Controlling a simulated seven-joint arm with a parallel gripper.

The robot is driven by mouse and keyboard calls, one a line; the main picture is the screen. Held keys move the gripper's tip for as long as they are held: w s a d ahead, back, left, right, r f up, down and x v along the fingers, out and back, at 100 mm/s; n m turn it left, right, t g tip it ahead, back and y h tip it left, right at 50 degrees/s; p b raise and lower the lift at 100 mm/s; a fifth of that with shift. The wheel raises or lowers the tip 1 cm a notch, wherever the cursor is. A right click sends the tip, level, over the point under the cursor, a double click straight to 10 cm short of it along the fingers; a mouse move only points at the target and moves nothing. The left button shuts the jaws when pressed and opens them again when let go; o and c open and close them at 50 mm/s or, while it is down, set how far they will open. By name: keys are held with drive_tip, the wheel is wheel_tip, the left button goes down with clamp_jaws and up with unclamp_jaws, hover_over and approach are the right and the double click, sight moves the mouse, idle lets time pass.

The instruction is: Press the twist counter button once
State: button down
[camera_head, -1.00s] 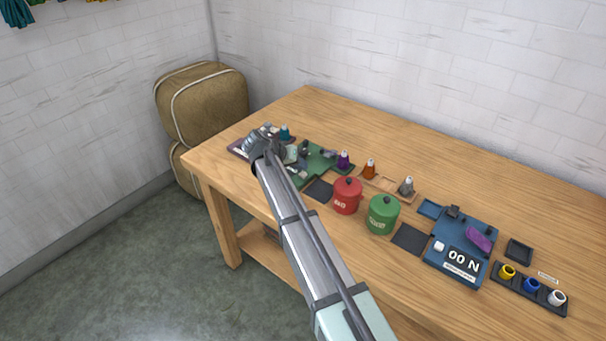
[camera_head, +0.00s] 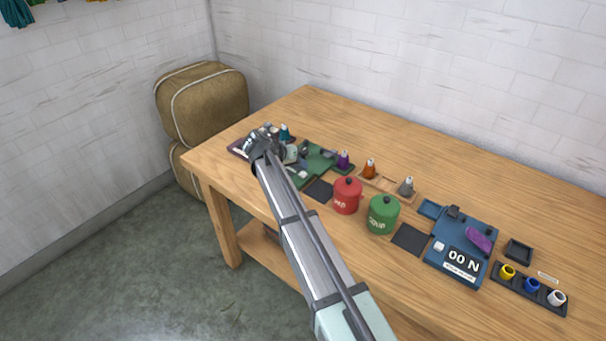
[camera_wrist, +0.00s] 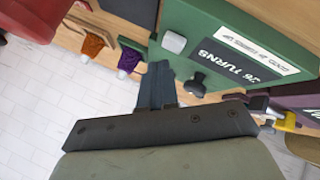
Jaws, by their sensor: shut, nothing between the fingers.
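The twist counter is a green unit (camera_wrist: 205,20) with a dark display reading "26 TURNS" (camera_wrist: 238,62) and a pale square button (camera_wrist: 174,42), seen in the wrist view. In the head view its green base (camera_head: 318,160) lies at the table's left end, partly hidden by my arm; I cannot make out the button there. My gripper (camera_wrist: 157,68) is shut and empty. Its fingertips appear just below the button in the wrist view, and I see no clear contact. In the head view my gripper end (camera_head: 272,146) is over the unit's left side, fingertips hidden.
A red canister (camera_head: 347,196) and a green canister (camera_head: 383,215) stand right of the unit. The back of the table is clear.

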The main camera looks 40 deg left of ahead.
sight(300, 174)
drive_tip(key=shift+f, duration=0.2)
drive_tip(key=shift+f, duration=0.25)
drive_tip(key=shift+f, duration=0.45)
idle(1.0)
drive_tip(key=shift+r, duration=0.9)
drive_tip(key=shift+r, duration=2.5)
